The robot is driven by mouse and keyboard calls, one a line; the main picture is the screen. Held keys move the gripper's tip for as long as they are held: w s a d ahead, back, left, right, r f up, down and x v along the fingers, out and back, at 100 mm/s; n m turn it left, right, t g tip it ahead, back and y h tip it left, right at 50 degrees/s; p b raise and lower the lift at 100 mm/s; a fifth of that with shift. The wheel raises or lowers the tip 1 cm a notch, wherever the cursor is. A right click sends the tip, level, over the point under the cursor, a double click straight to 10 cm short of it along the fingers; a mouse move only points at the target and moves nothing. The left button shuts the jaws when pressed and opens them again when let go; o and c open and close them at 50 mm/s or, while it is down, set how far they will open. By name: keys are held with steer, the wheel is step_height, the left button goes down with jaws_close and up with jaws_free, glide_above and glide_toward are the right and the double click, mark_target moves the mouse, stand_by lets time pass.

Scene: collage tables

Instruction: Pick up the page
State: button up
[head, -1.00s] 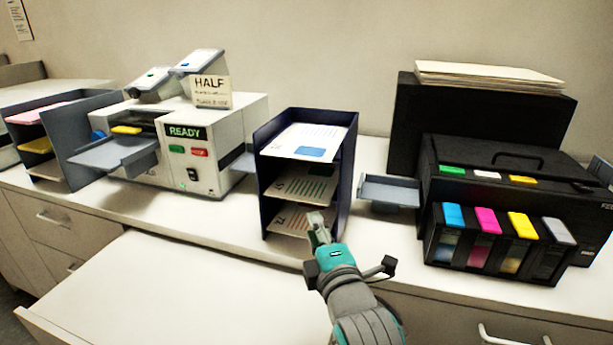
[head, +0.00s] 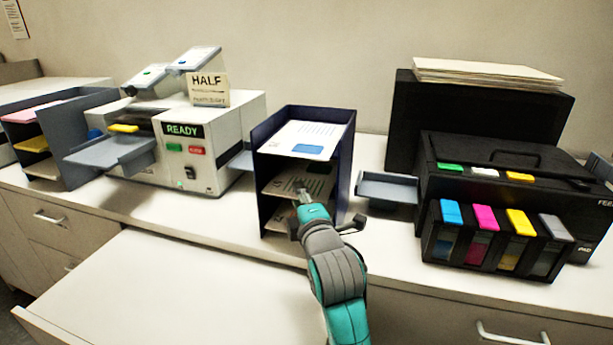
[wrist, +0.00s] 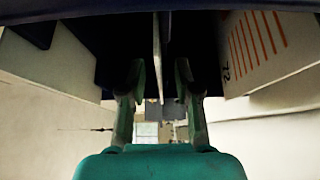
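The dark blue page rack (head: 345,160) holds printed pages on stacked shelves. The top page (head: 300,137) has a blue block. The middle page (head: 312,180) is partly hidden behind my gripper (head: 300,186), which reaches the front of the middle shelf. In the wrist view, my gripper (wrist: 160,75) is open, with one finger on each side of a thin edge-on sheet or shelf (wrist: 157,60); I cannot tell which. Gaps show on both sides of it. A page with orange stripes (wrist: 258,45) is right of the fingers in that view.
A white machine marked READY (head: 215,120) stands left of the rack, with a grey tray (head: 110,153). A black printer (head: 520,190) with coloured cartridges and a small grey tray (head: 388,190) stands on the right. The white counter (head: 130,270) in front is mostly clear.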

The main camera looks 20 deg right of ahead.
steer(key=shift+w, duration=0.15)
jaws_close()
steer(key=shift+r, duration=0.15)
